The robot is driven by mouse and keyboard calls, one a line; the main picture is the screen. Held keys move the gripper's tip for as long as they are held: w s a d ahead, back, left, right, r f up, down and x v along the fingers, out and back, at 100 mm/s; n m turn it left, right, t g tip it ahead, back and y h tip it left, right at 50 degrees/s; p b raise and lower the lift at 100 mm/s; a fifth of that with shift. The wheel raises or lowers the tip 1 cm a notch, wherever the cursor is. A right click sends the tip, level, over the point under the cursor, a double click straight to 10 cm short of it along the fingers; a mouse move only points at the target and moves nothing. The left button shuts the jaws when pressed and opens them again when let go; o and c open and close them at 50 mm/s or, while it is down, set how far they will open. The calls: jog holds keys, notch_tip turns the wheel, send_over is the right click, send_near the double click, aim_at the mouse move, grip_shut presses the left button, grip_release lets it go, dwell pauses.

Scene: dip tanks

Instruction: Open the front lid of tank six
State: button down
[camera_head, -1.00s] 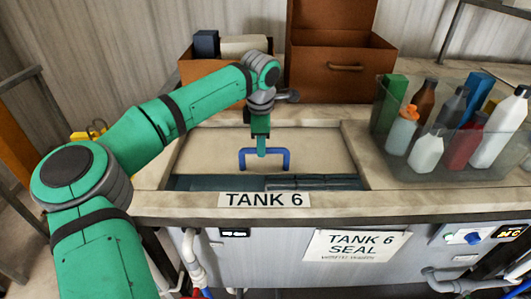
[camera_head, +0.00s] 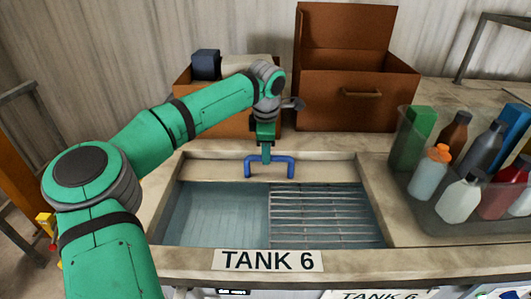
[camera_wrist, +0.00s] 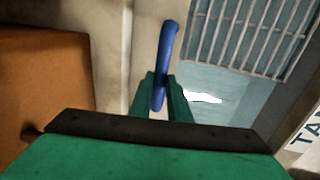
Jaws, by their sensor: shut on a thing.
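Tank six, with its "TANK 6" label (camera_head: 268,260) on the front rim, stands open at the front, showing water (camera_head: 215,212) on the left and a metal rack (camera_head: 325,210) on the right. The beige lid (camera_head: 330,171) shows as a narrow strip along the back of the opening. Its blue handle (camera_head: 291,168) stands on that strip. My gripper (camera_head: 267,159) is shut on the handle's crossbar from above. The wrist view shows the two fingers (camera_wrist: 165,88) on either side of the blue handle (camera_wrist: 166,50).
Brown boxes (camera_head: 360,100) stand behind the tank; one has its lid raised. A clear bin (camera_head: 410,195) with several bottles stands on the right of the counter. The counter between the tank and the bin is clear.

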jog(key=c, duration=1.7)
grip_release()
jog(key=shift+w, duration=0.15)
jog(key=shift+o, duration=0.2)
jog(key=shift+d, duration=0.35)
jog(key=shift+s+a+r, duration=0.2)
jog(key=shift+a+r, duration=0.05)
jog(key=shift+r, duration=0.25)
jog(key=shift+s+a+r, duration=0.15)
jog(key=shift+a+r, duration=0.1)
jog(key=shift+r, duration=0.2)
notch_tip(320, 180, up, 9)
jog(key=s+d, duration=0.1)
jog(key=shift+s, duration=0.35)
jog(key=shift+f, duration=0.15)
